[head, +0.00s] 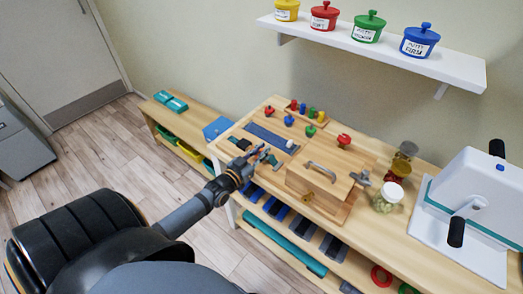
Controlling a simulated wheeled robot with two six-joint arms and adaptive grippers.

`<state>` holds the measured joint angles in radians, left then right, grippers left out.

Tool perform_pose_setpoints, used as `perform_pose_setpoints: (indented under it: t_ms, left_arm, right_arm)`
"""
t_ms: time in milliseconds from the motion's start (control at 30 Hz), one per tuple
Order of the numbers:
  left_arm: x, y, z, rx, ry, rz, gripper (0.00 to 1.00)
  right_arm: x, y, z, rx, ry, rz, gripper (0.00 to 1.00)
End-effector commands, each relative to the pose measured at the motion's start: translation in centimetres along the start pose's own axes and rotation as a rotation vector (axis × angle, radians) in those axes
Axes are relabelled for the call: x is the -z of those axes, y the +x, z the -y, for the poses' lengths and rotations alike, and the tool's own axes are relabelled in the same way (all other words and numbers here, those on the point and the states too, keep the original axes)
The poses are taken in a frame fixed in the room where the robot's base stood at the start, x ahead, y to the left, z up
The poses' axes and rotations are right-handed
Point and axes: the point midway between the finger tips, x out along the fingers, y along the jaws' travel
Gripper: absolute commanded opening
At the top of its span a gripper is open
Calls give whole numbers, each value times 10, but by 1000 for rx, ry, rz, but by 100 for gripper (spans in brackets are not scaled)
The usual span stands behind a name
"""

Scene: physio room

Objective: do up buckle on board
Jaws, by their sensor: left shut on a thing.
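A wooden activity board (240,138) lies on the bench, with a dark blue strap (262,133) across it. A small white piece (290,144), which looks like part of the buckle, sits at the strap's right end. My left gripper (266,155) is at the board's front edge, just below and left of the white piece. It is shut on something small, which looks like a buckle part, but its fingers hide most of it. Whether the buckle halves touch cannot be told. My right gripper is not in view.
A wooden box (318,188) with a metal handle stands right of the board. Coloured knobs and pegs (311,112) stand behind the strap. Jars (388,197) and a white hand-crank machine (478,200) are further right. A shelf (385,50) with putty pots hangs above.

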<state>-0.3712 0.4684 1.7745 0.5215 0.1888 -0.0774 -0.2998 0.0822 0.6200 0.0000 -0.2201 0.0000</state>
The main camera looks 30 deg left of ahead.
Motion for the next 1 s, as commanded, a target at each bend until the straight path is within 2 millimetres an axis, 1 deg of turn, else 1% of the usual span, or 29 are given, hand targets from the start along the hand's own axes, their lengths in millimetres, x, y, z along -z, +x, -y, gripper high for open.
perform_pose_setpoints:
  t_ms: [67, 200, 333, 433, 667, 700, 833, 1000]
  left_arm:
    - [0, 0, 3, 0, 2, 1, 0]
    - [-1, 0, 25, -1, 6, 3, 0]
    - [-1, 0, 43, 0, 4, 2, 0]
    - [0, 0, 47, 0, 2, 0, 0]
    - [0, 0, 47, 1, 1, -1, 0]
    - [1, 0, 47, 1, 1, -2, 19]
    - [0, 0, 47, 1, 1, -1, 37]
    - [0, 0, 46, 0, 0, -1, 38]
  right_arm:
    - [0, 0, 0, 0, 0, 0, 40]
    - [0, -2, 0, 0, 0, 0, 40]
    - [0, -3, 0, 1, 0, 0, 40]
    - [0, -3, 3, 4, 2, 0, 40]
    - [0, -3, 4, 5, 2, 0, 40]
    - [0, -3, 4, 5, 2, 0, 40]
    - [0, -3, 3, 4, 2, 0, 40]
    - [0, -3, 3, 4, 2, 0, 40]
